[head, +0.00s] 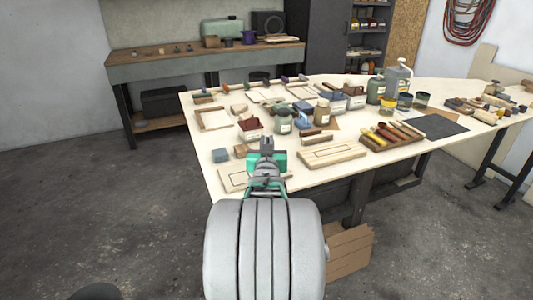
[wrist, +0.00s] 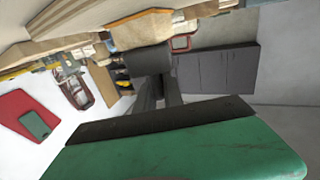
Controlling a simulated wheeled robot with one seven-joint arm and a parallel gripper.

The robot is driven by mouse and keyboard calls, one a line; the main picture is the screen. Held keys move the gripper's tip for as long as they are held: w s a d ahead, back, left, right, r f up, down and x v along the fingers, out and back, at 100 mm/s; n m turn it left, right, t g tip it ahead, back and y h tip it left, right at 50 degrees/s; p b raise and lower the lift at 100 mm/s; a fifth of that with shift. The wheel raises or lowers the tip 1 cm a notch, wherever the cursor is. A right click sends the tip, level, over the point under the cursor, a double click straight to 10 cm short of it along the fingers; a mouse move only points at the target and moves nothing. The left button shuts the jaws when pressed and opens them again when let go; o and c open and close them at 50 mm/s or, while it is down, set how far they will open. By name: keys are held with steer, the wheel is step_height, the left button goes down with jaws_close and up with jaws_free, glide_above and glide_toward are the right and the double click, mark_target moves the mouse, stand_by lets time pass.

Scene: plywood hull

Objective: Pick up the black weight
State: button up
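My gripper (head: 266,145) reaches over the front left part of the workbench, with its green body behind it. In the wrist view, two dark fingers run away from the green housing toward a dark grey block (wrist: 148,62) at their ends. The block may be the black weight, but I cannot tell it surely from the finger ends. Whether the fingers are closed on it is unclear. I cannot pick out the black weight elsewhere among the crowded items in the head view.
The pale workbench (head: 335,174) is crowded. A wooden board (head: 331,154), a tray (head: 389,143) of coloured-handled tools and a green jar (head: 283,123) stand close to my gripper. A blue-grey block (head: 220,155) lies to its left. A second bench (head: 205,65) stands behind. Left floor is clear.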

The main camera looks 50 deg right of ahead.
jaws_close()
stand_by(0.8)
